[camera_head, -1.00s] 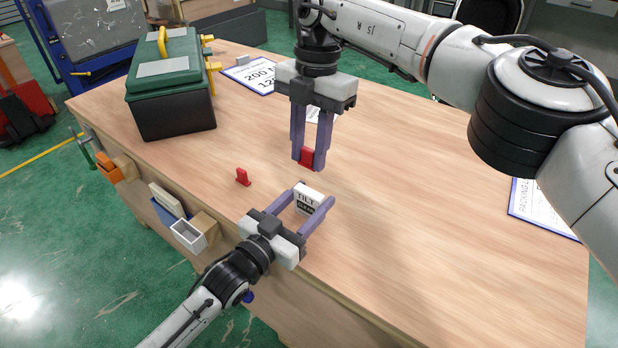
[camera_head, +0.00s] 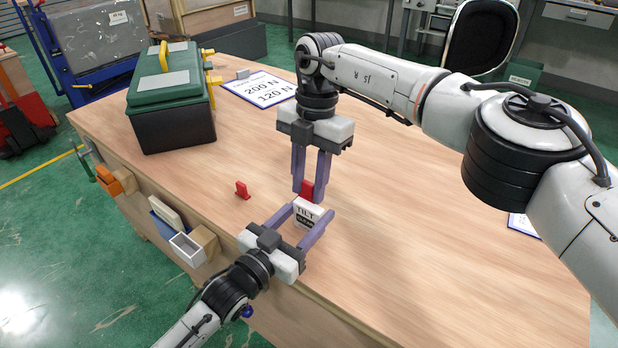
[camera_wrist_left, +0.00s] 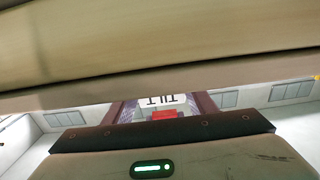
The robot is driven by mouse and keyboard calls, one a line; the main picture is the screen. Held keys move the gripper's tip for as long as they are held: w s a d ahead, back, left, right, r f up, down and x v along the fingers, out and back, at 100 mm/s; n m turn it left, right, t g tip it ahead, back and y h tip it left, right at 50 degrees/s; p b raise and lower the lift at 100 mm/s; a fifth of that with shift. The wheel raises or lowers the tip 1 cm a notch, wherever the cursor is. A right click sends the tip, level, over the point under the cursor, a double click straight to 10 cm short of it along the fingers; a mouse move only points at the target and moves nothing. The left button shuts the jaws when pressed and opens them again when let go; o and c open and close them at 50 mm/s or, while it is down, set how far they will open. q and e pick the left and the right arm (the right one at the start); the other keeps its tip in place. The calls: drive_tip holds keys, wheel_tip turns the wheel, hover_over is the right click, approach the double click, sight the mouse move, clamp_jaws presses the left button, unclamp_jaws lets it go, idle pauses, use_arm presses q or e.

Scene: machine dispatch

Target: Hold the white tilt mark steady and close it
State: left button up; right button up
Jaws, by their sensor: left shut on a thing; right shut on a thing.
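The white tilt mark (camera_head: 308,213), a small block labelled TILT with a dark strip below the word, is between the fingers of my left gripper (camera_head: 313,224) over the near part of the table. The left wrist view shows the white TILT face (camera_wrist_left: 163,101) and a red patch (camera_wrist_left: 164,114) beside it. My right gripper (camera_head: 309,196) points down, shut on a red piece (camera_head: 307,189) just behind the tilt mark. I cannot tell whether the red piece touches the mark. Another small red piece (camera_head: 242,190) stands on the table to the left.
A dark green toolbox (camera_head: 171,98) stands at the table's back left. A sheet reading 200 N, 120 N (camera_head: 259,88) lies beside it. Small bins (camera_head: 188,247) hang on the near left edge. The right of the wooden table (camera_head: 420,220) is largely clear.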

drive_tip(key=shift+f, duration=0.4)
drive_tip(key=shift+f, duration=0.65)
drive_tip(key=o, duration=1.1)
drive_tip(key=shift+c, duration=0.2)
drive_tip(key=r, duration=0.7)
drive_tip(key=shift+w+d+r, duration=0.25)
drive_tip(key=shift+w, duration=0.1)
use_arm(q)
drive_tip(key=o, duration=1.6)
